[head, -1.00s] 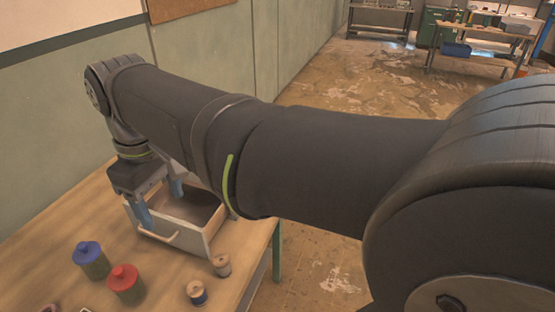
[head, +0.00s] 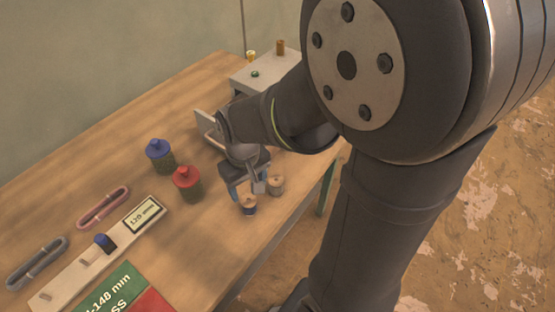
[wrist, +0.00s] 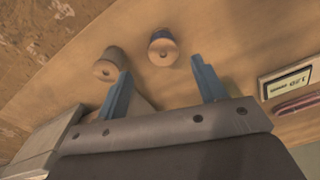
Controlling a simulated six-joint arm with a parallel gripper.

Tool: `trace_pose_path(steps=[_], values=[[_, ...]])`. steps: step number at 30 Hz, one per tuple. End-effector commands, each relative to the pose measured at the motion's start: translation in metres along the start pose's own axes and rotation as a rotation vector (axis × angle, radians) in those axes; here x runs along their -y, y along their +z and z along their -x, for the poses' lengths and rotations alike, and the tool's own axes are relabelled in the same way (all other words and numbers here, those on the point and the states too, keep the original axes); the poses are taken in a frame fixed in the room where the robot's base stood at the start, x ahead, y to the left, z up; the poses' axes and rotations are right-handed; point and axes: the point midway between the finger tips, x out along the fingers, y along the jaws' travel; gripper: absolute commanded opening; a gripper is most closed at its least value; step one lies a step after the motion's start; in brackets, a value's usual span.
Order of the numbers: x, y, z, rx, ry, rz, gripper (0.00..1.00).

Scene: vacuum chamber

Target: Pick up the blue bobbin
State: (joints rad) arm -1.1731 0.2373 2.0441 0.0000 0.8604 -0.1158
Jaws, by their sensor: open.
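The blue bobbin (head: 249,205) is a small wooden spool with a blue band. It stands upright near the table's front edge, and it also shows in the wrist view (wrist: 162,50) at top centre. My gripper (head: 246,190) is open, with blue fingers pointing down beside the bobbins. In the wrist view my gripper (wrist: 160,68) has nothing between its fingers. The blue bobbin lies just beyond the fingertips, roughly in line with the gap. Whether a finger touches it cannot be told.
A tan-grey bobbin (head: 276,186) stands close to the blue one, near a finger. A red-lidded jar (head: 187,184) and blue-lidded jar (head: 159,155) stand to the left. A gauge board (head: 75,270) lies front left.

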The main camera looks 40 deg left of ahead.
Motion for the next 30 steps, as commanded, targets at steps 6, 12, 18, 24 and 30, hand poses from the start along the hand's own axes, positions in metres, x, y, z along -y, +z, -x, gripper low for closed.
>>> trace_pose_path(steps=[6,12,18,24,30], values=[[0.0,0.0,-0.03,0.002,0.0,0.001,0.64],[0.001,0.0,-0.039,0.001,0.0,0.001,0.64],[0.004,0.001,-0.063,0.005,0.0,0.002,0.64],[0.004,0.0,-0.084,0.002,0.0,0.001,0.64],[0.004,-0.001,-0.088,-0.001,0.0,0.001,0.64]])
